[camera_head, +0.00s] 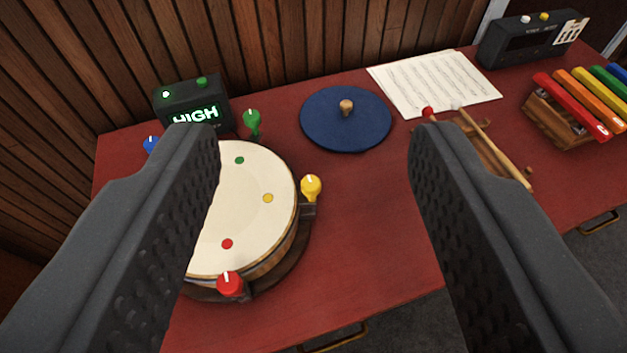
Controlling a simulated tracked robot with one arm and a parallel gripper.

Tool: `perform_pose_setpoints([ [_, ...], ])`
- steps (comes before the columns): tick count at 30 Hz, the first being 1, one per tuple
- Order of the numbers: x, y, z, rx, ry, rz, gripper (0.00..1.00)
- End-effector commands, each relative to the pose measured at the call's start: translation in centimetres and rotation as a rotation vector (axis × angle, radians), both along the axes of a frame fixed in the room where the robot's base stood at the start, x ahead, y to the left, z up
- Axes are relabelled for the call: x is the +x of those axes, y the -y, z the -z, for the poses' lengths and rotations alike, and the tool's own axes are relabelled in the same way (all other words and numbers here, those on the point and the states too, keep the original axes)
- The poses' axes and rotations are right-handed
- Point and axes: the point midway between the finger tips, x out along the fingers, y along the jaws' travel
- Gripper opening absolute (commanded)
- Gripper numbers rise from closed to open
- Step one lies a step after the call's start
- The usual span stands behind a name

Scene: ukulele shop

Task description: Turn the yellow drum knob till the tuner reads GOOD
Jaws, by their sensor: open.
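The yellow knob (311,187) stands on the right rim of the drum (255,170), with a white mark on its top. The drum has a cream skin with green, yellow and red dots. A green knob (252,121), a red knob (230,284) and a blue knob (151,144) also sit around it. The black tuner (180,92) behind the drum reads HIGH in green letters. My gripper (313,155) is open and empty. Its left finger hides part of the drum, and the yellow knob shows between the fingers, apart from both.
A blue round mat (328,127) with a small wooden peg (346,106) lies behind. Sheet music (435,82), mallets (497,150), a xylophone (575,110) and a second black box (515,46) are at right. The red table (365,230) is bare right of the drum.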

Motion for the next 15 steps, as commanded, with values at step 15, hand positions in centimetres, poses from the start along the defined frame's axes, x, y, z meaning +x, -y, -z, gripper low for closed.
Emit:
perform_pose_setpoints([
  [15,12.8,-0.6,2.9,0.124,-0.429,0.106,0.5],
])
